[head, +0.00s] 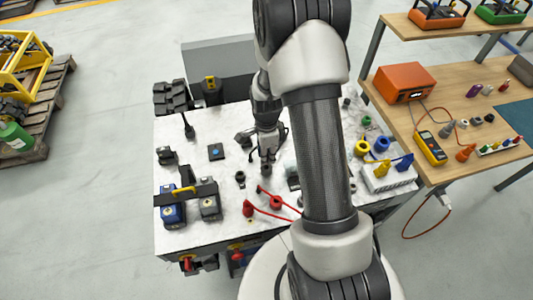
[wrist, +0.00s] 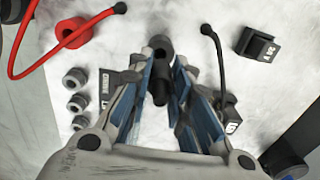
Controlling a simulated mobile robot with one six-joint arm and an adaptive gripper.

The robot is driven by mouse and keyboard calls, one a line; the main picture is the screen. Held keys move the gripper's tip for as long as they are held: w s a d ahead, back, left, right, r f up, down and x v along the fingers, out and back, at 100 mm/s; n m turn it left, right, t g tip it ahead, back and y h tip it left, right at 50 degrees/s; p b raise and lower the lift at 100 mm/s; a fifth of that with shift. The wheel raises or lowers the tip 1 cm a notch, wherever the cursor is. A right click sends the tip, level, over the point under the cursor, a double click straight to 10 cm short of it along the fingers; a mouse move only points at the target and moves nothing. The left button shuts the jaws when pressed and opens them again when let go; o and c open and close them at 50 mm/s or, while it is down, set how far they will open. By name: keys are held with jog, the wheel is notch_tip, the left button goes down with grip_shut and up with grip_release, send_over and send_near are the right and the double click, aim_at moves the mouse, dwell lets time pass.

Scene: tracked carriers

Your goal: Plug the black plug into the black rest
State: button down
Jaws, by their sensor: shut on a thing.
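My gripper (head: 267,157) points down over the white-grey worktop near its middle. In the wrist view its blue-padded fingers (wrist: 160,75) are closed around a dark cylindrical piece, which looks like the black plug (wrist: 160,88). A dark round piece with a hole (wrist: 160,45) shows just beyond it at the fingertips; I cannot tell whether the two touch or whether this is the black rest. In the head view a short dark cylinder (head: 266,169) shows under the fingertips. A black lead (wrist: 221,65) runs beside the right finger to a small labelled black block (wrist: 231,114).
A red ring piece with a red lead (wrist: 73,32), several grey round pieces (wrist: 75,82) and a black labelled block (wrist: 257,45) lie around the gripper. Yellow and blue pieces (head: 382,145) stand right of my arm. A wooden bench (head: 460,105) is farther right. My arm hides part of the worktop.

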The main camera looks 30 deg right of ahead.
jog(key=shift+f+b, duration=1.75)
jog(key=shift+f, duration=0.55)
jog(key=c, duration=1.4)
grip_release()
jog(key=shift+r, duration=0.1)
notch_tip(320, 180, up, 12)
jog(key=shift+f, duration=0.1)
